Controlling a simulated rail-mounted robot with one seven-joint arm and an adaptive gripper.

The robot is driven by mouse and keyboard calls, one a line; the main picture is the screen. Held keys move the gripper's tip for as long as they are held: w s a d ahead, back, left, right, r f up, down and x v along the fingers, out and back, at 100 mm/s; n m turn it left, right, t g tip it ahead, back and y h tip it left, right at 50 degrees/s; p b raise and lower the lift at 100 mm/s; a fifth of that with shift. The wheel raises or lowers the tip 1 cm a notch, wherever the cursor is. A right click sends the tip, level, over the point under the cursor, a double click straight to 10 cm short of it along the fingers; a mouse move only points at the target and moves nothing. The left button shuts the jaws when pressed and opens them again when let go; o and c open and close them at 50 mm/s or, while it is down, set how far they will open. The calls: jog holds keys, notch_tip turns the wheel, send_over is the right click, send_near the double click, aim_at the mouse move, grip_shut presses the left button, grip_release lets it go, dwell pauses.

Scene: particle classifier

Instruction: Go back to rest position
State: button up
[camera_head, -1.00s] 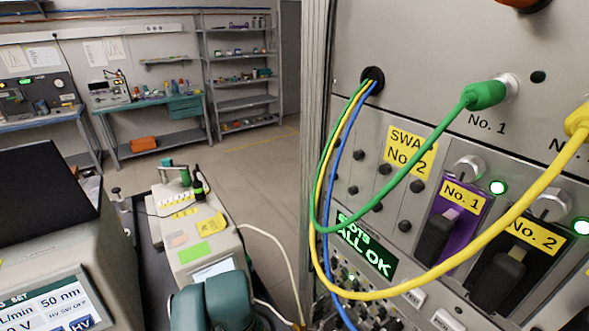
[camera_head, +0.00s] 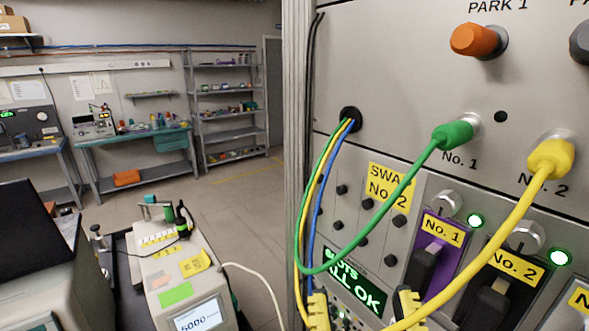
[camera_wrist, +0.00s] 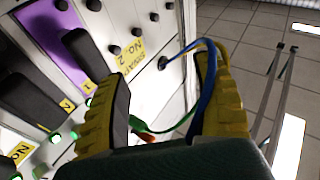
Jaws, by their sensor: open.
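My gripper (camera_head: 363,308) is at the bottom edge of the head view, in front of the rack panel. Its yellow ribbed fingers are apart with nothing clamped between them. In the wrist view my gripper (camera_wrist: 168,75) is open towards the panel, and a blue cable (camera_wrist: 209,82) runs close along the right finger; I cannot tell whether it touches. A green plug (camera_head: 453,133) sits in socket No. 1 and a yellow plug (camera_head: 551,158) in socket No. 2. Their cables loop down near my fingers. My arm is mostly out of view.
An orange plug (camera_head: 478,40) sits at PARK 1. Purple slot module No. 1 (camera_head: 436,257) and black module No. 2 (camera_head: 504,273) have green lights.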

notch_tip(320, 180, up, 30)
jog(key=s+m+t+p, duration=0.1)
jog(key=p, duration=2.6)
jog(key=shift+f, duration=0.2)
